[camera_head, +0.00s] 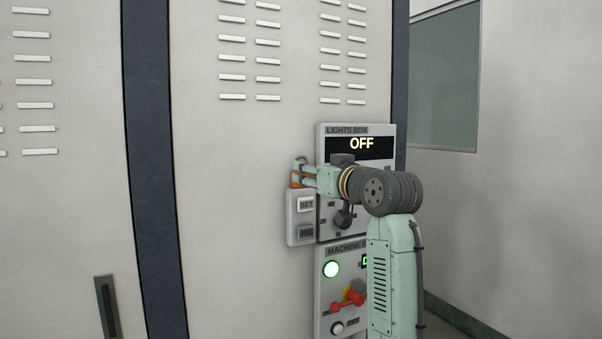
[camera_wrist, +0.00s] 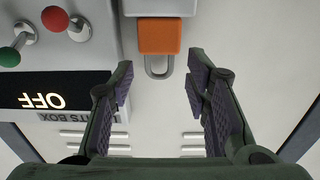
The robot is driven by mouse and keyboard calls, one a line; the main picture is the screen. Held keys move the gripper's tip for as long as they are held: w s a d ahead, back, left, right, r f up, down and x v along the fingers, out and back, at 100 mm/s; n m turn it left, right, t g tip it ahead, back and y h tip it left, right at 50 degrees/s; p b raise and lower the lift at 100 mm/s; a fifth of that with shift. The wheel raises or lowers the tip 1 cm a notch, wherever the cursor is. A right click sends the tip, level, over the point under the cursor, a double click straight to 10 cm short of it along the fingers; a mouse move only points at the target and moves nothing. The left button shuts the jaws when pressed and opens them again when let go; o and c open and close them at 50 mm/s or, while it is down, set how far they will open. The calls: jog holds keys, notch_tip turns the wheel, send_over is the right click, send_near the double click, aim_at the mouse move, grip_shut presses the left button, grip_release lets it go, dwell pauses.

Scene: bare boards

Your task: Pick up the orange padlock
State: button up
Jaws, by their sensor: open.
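The orange padlock (camera_wrist: 159,36) shows at the top middle of the wrist view, with its grey shackle (camera_wrist: 160,71) pointing down in that picture. It sits against a grey box edge. In the head view only a small orange part (camera_head: 295,181) shows beside my gripper (camera_head: 299,173), which partly hides it. In the wrist view my gripper (camera_wrist: 158,88) is open, its two dark fingers on either side of the shackle's line. The padlock lies between and just beyond the fingertips, and no contact shows.
The lights box (camera_head: 347,130) reads OFF and stands right behind my gripper. A small button box (camera_head: 291,230) is at its left, and a machine panel (camera_head: 325,300) with a green light and red handle is below. The wall panel to the left is mostly clear.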

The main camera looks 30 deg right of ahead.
aim_at(294, 184)
jog(key=w+p, duration=0.2)
jog(key=w, duration=0.2)
jog(key=shift+d, duration=0.15)
jog(key=shift+w+f, duration=0.1)
jog(key=shift+w, duration=0.15)
jog(key=shift+c, duration=0.2)
jog(key=c, duration=0.8)
